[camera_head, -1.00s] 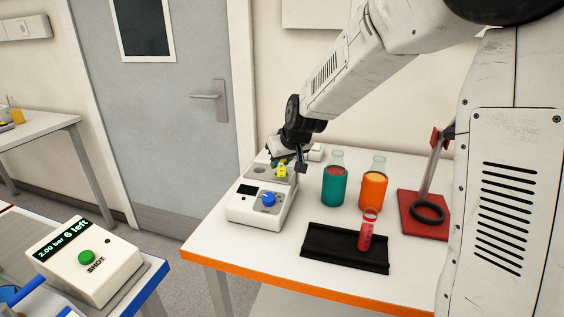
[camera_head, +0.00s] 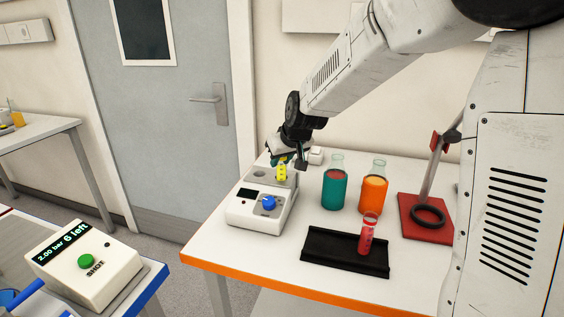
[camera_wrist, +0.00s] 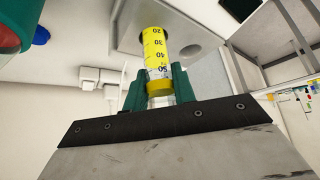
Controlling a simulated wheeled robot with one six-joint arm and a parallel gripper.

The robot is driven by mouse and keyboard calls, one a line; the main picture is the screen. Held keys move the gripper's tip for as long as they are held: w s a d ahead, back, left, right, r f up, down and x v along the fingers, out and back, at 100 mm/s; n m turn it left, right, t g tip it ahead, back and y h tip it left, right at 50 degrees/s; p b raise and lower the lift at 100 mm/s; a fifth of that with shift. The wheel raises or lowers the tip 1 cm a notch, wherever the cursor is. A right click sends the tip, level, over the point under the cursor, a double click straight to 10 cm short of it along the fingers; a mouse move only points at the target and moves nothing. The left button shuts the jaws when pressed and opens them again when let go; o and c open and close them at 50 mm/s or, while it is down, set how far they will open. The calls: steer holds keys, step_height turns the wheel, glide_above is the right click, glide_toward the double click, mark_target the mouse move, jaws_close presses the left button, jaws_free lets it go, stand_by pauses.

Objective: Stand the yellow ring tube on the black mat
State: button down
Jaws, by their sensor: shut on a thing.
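The yellow ring tube (camera_wrist: 156,55) has a yellow scale label and a yellow ring close to my fingers in the wrist view. My gripper (camera_wrist: 160,92) is shut on it with green fingers. In the head view the tube (camera_head: 282,172) is over the grey top of the white device, below my gripper (camera_head: 284,161). I cannot tell whether its lower end is still inside a well. The black mat (camera_head: 318,243) lies at the front of the table, right of the device. A red tube (camera_head: 367,238) stands upright on its right part.
The white device (camera_head: 250,213) has a blue knob and a round well. A teal flask (camera_head: 334,190) and an orange flask (camera_head: 373,190) stand behind the mat. A red-based stand (camera_head: 425,226) with a black ring is at right. The mat's left part is clear.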

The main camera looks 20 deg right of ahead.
steer(key=shift+r, duration=2.35)
steer(key=shift+d, duration=0.1)
